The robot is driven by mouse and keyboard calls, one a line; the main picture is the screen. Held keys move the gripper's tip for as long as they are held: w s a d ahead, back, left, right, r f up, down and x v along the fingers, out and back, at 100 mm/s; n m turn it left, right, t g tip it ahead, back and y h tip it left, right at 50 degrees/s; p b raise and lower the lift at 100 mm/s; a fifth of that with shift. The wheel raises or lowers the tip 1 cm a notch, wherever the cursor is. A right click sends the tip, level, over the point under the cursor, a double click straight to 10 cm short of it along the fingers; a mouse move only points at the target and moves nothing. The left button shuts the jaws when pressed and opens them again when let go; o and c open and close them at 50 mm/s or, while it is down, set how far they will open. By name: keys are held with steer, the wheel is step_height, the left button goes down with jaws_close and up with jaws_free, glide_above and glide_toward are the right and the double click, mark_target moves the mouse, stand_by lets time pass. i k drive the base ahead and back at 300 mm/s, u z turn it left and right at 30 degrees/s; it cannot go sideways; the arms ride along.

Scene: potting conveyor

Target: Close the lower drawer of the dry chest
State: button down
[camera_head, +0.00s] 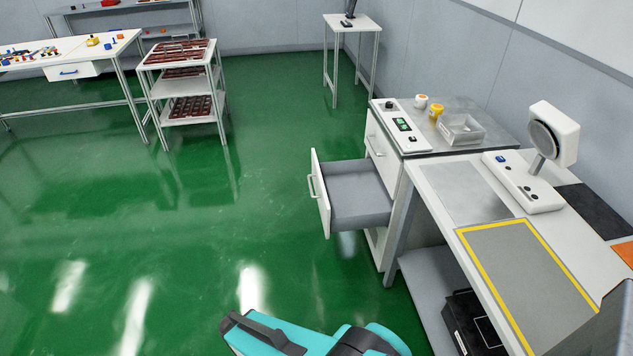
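The dry chest (384,178) is a white cabinet standing right of centre, left of the workbench. Its lower drawer (359,221) is pulled well out to the left and looks empty, with a grey inside. The lower drawer's handle (312,193) is a pale bar on the white front panel. The upper drawer (379,143) is shut, with its own handle (375,147). Teal and dark parts of my arm show at the bottom edge, apart from the drawer. My gripper cannot be made out in this view.
The workbench (455,196) with a yellow-framed mat (525,275) stands at the right, with a dark box (475,325) on its lower shelf. A tray cart (187,100) and a table (75,52) are at the back left. The green floor left of the drawer is clear.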

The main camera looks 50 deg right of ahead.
mark_target(351, 195)
steer(key=u, duration=0.1)
steer(key=i, duration=1)
steer(key=u, duration=0.3)
